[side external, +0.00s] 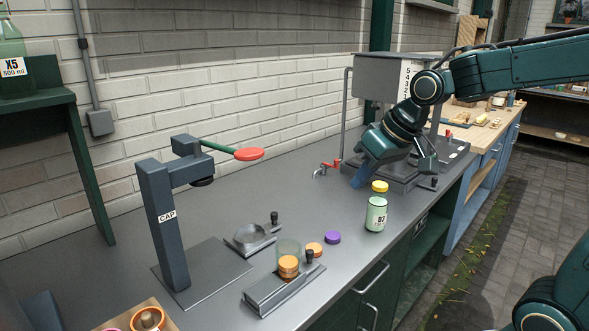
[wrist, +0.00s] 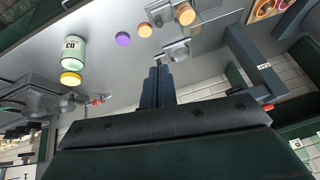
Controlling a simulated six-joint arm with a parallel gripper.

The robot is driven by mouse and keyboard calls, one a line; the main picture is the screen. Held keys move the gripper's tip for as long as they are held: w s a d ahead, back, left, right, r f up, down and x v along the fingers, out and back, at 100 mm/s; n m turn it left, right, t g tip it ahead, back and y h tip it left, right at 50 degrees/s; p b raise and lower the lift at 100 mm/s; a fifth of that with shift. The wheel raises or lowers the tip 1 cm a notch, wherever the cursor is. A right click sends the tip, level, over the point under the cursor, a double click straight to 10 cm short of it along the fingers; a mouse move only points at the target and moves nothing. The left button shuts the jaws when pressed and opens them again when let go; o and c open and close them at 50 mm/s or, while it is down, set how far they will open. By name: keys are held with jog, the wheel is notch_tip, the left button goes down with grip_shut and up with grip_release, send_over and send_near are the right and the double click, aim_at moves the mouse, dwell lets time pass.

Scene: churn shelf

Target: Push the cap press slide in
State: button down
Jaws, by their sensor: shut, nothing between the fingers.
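The cap press (side external: 165,225) is a dark blue-grey column marked CAP, with an overhead arm and a red-tipped lever, standing on a flat base plate at the left of the bench. What looks like its slide (side external: 250,237), a small plate with a round dish and a black knob, sits to the right of the base plate, pulled out from under the press head. In the wrist view the slide (wrist: 178,48) shows just beyond the fingertips, and the press (wrist: 255,60) at the right. My gripper (side external: 360,183) is shut and empty, above the bench well to the right of the slide; its fingers (wrist: 157,68) are together.
A green bottle (side external: 376,214) with a yellow cap stands near the front edge. A purple cap (side external: 333,237) and orange cap (side external: 314,249) lie nearby. A second knobbed tray (side external: 262,295) holds a clear cup with orange caps. A grey tank (side external: 385,78) stands behind my gripper.

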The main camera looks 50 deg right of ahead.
jog(key=w+d+f+m+y, duration=0.1)
jog(key=w+d+f, duration=0.4)
jog(key=w, duration=0.4)
jog(key=w+d+f+m+t+y, duration=0.1)
jog(key=w+d+f+m, duration=0.1)
jog(key=w+d+f, duration=0.4)
jog(key=w+f, duration=0.2)
jog(key=w, duration=0.2)
jog(key=shift+d, duration=0.2)
jog(key=shift+f, duration=0.1)
jog(key=x, duration=0.9)
jog(key=shift+w+a+f, duration=0.1)
jog(key=shift+a+f, duration=0.05)
jog(key=shift+f, duration=0.15)
jog(key=a, duration=0.1)
jog(key=w+a, duration=0.1)
jog(key=shift+w+a, duration=0.15)
jog(key=shift+a, duration=0.15)
jog(key=shift+w+a+f, duration=0.1)
jog(key=shift+w+a, duration=0.15)
jog(key=shift+a, duration=0.25)
jog(key=shift+a, duration=0.15)
send_near(242, 240)
jog(key=x, duration=0.4)
jog(key=shift+w+a+f, duration=0.1)
